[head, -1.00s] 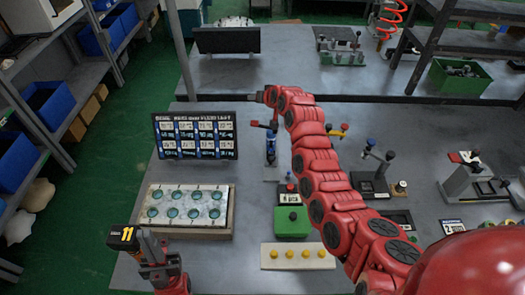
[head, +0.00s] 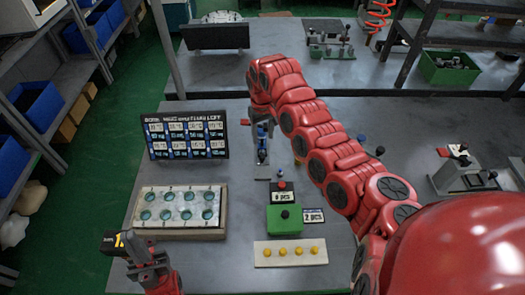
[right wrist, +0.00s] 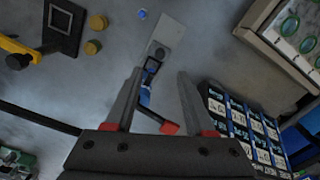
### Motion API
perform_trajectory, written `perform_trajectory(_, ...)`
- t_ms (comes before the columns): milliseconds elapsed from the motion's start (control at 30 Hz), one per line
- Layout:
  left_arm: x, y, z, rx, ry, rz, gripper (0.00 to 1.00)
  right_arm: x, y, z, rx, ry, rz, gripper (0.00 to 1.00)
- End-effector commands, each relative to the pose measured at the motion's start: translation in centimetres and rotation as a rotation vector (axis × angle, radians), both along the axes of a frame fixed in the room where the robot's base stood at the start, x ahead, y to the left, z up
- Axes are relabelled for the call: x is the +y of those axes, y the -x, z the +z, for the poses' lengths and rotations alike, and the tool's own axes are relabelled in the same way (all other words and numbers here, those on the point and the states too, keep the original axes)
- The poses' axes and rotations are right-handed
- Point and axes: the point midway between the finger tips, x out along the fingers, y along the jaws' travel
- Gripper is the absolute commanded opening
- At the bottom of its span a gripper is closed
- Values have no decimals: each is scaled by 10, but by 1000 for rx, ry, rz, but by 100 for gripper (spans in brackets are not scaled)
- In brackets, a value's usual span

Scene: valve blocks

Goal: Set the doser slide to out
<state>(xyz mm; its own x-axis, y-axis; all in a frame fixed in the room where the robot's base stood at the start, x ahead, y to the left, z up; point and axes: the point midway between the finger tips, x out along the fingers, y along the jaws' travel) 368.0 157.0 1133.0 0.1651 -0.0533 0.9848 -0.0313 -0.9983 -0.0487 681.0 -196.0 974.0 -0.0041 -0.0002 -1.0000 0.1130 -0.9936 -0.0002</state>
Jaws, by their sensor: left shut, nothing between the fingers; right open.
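No part carries a readable doser name, so I cannot tell for sure which one is the doser slide. My right gripper (right wrist: 160,76) is open and empty, near and above the fixture. My left gripper (head: 131,240) is shut and empty at the bench's front left.
A dark sign board (head: 185,135) stands left of the fixture. A tray of round wells (head: 180,208) lies in front of the board. Another bench fixture (head: 458,172) stands at the right. My right arm hides part of the middle bench.

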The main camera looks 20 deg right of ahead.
Motion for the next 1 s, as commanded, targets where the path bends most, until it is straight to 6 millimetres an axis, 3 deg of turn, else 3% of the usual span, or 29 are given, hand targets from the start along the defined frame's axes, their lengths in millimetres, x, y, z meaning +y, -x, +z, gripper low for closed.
perform_trajectory(167,0,0,18,1,0,0,0,0,2,-39,6,2,1,54)
perform_trajectory(400,0,0,22,1,0,0,0,1,1,-86,3,0,2,54)
perform_trajectory(600,0,0,23,0,0,0,0,1,0,-100,-3,0,2,54)
perform_trajectory(867,0,0,23,0,0,0,0,0,-1,-102,-3,0,1,54)
perform_trajectory(900,0,0,23,0,0,0,0,0,-1,-101,-4,0,1,52)
perform_trajectory(1000,0,0,23,0,0,0,0,0,-1,-101,-4,0,0,34)
